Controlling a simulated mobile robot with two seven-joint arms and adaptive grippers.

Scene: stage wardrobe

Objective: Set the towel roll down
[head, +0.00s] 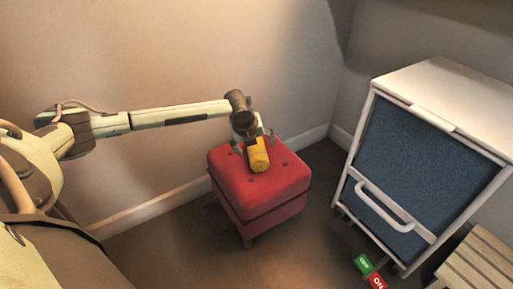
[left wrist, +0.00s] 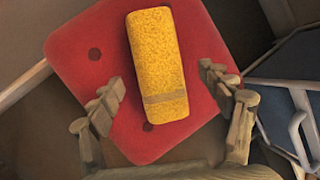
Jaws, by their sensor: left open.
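The yellow towel roll (head: 258,158) is on top of the red cushioned stool (head: 228,180), below my left gripper (head: 252,142). In the left wrist view the roll (left wrist: 157,62) lies on the red seat (left wrist: 85,75), with a tan band around its near part. My left gripper (left wrist: 163,105) is open, its fingers apart on either side of the roll's near end and not touching it in this view. My right gripper is in neither view.
A white cabinet (head: 455,88) with a blue front and white handle stands to the right. Green and red switch blocks (head: 370,272) are near its base. A slatted wooden piece (head: 478,262) is at the lower right. Walls stand behind the stool.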

